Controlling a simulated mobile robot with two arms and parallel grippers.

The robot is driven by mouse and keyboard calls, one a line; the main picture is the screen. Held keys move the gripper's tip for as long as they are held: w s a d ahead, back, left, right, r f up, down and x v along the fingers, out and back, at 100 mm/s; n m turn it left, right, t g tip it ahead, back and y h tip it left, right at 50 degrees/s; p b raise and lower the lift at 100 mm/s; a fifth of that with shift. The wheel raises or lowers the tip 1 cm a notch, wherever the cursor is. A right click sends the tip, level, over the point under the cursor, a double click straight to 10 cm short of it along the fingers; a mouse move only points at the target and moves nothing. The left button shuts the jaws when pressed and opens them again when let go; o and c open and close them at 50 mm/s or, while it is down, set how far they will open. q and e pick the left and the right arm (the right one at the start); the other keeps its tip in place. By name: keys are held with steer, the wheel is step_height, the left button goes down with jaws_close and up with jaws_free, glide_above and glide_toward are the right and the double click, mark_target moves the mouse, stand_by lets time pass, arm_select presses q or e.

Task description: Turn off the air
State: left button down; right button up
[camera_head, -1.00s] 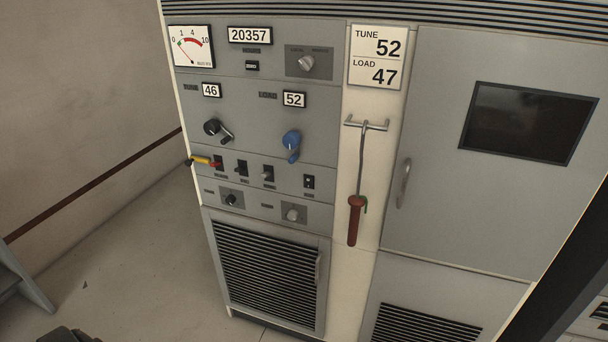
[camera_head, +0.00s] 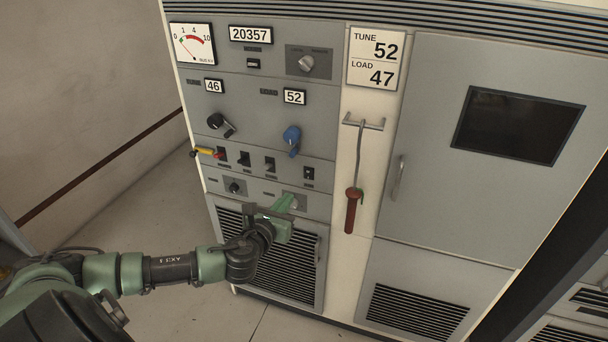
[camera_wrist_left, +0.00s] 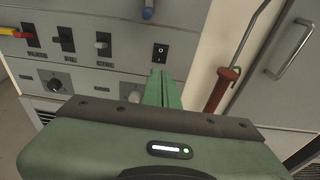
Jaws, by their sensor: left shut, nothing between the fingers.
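The grey transmitter panel has a row of switches: a red-and-yellow handled switch (camera_head: 206,153), a lever switch (camera_head: 244,159), another lever switch (camera_head: 269,164) and a small black rocker switch (camera_head: 309,174). In the left wrist view the rocker (camera_wrist_left: 160,53) is just above my fingertips. I cannot read for sure which switch is labelled air. My left gripper (camera_head: 291,200) is shut and empty, in front of the lower right knob, which it largely hides in the head view. Its green fingers (camera_wrist_left: 163,76) point at the panel below the rocker. My right gripper is not in view.
A black crank (camera_head: 219,123) and a blue crank (camera_head: 292,139) stick out above the switches. A red-handled hook (camera_head: 352,210) hangs from a bracket to the right. A lower left knob (camera_head: 234,187) and a louvred door (camera_head: 300,274) are near my arm.

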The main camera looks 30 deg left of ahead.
mark_target(307, 170)
arm_select(q)
steer(key=x, duration=0.4)
steer(key=p+x, duration=0.1)
steer(key=x, duration=0.3)
steer(key=r+p+x, duration=0.1)
steer(key=x, duration=0.4)
steer(key=shift+w+a, duration=0.1)
steer(key=shift+w, duration=0.45)
steer(key=shift+w+r+p, duration=0.1)
steer(key=shift+w+p, duration=0.2)
steer(key=shift+p, duration=0.05)
steer(key=shift+a, duration=0.1)
